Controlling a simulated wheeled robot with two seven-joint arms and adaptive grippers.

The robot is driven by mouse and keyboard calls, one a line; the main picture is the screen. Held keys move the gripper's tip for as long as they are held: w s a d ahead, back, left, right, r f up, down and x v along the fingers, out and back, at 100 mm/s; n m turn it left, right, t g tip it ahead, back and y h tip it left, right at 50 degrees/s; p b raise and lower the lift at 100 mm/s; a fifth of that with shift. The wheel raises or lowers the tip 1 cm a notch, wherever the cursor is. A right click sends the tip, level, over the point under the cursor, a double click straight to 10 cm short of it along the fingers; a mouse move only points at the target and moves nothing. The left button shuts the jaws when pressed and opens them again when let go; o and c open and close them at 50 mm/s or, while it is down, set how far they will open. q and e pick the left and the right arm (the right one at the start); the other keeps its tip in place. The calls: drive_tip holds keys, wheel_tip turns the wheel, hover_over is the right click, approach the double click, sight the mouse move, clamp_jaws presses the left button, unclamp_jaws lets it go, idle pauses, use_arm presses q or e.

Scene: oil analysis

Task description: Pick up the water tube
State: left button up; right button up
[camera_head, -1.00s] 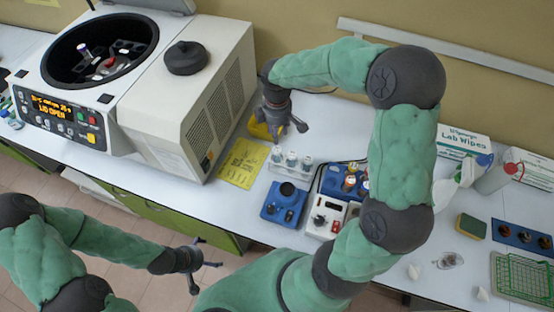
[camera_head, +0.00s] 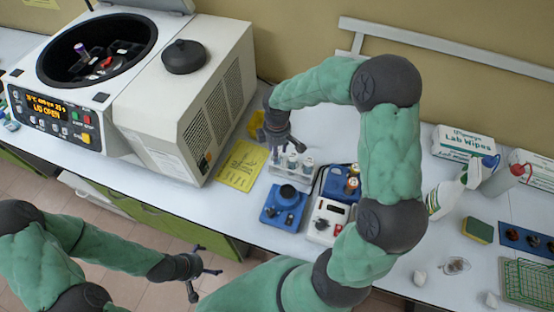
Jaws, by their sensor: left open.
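Several small capped tubes (camera_head: 292,160) stand upright in a clear rack (camera_head: 290,171) on the bench, right of the yellow sheet. I cannot tell which of them is the water tube. My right gripper (camera_head: 284,148) points down over the back of this rack with its fingers spread apart, close to the tube tops. It partly hides the tubes, and whether it touches one is unclear. My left gripper (camera_head: 206,275) is open and empty, low in front of the bench. Another tube with a purple cap (camera_head: 80,49) stands in the open centrifuge (camera_head: 132,90).
A blue device (camera_head: 284,207), a white device (camera_head: 326,222) and a blue holder with vials (camera_head: 342,183) stand just in front of and right of the rack. A wipes box (camera_head: 463,143), bottles, sponge (camera_head: 477,230) and green wire basket (camera_head: 527,283) lie farther right.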

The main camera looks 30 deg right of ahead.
wheel_tip(320, 180, down, 4)
drive_tip(key=shift+r, duration=0.15)
drive_tip(key=c, duration=0.7)
drive_tip(key=shift+c, duration=0.4)
wheel_tip(320, 180, up, 10)
drive_tip(key=shift+r+p, duration=0.1)
drive_tip(key=shift+p, duration=0.45)
